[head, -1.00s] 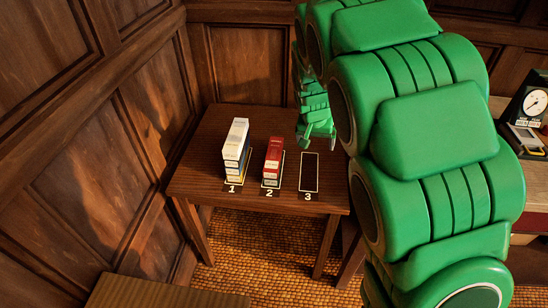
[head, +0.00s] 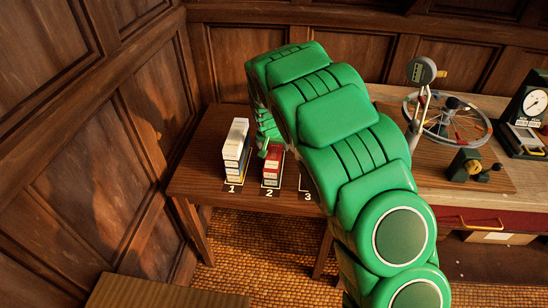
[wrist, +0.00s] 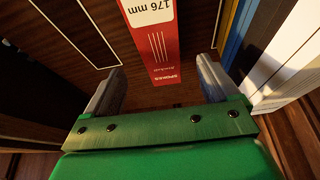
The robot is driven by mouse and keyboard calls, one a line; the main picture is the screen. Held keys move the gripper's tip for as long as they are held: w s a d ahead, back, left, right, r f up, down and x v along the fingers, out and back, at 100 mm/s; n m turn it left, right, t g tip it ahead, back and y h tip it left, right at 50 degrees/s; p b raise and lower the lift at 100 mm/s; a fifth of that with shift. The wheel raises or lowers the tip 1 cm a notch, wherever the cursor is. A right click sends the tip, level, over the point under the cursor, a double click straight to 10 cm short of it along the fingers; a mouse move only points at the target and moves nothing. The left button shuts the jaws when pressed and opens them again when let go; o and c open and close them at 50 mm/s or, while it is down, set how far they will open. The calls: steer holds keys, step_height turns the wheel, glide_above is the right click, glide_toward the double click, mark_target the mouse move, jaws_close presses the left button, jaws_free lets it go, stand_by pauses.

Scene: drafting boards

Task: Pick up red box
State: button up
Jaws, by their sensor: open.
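The red box (head: 272,171) stands on the dark wooden table in the rectangle marked 2. My arm covers part of it in the head view. In the wrist view the red box (wrist: 160,45) shows a white label with "176 mm" and the word "SPOKES". My gripper (wrist: 160,88) is open, with one grey finger toward each side of the box's near end. A gap shows between each finger and the box. In the head view my gripper is mostly hidden behind my arm, close above the red box.
A stack of white, blue and yellow boxes (head: 236,150) stands in rectangle 1, left of the red box; it is close to my right finger in the wrist view. Rectangle 3 is partly hidden by my arm. A workbench with a spoked wheel (head: 450,120) and gauges stands at the right.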

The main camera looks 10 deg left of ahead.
mark_target(274, 153)
steer(key=shift+s+x, duration=0.15)
steer(key=shift+x, duration=1.5)
steer(key=shift+s+x, duration=0.2)
steer(key=shift+x, duration=1.45)
steer(key=shift+f, duration=0.15)
steer(key=c, duration=1.2)
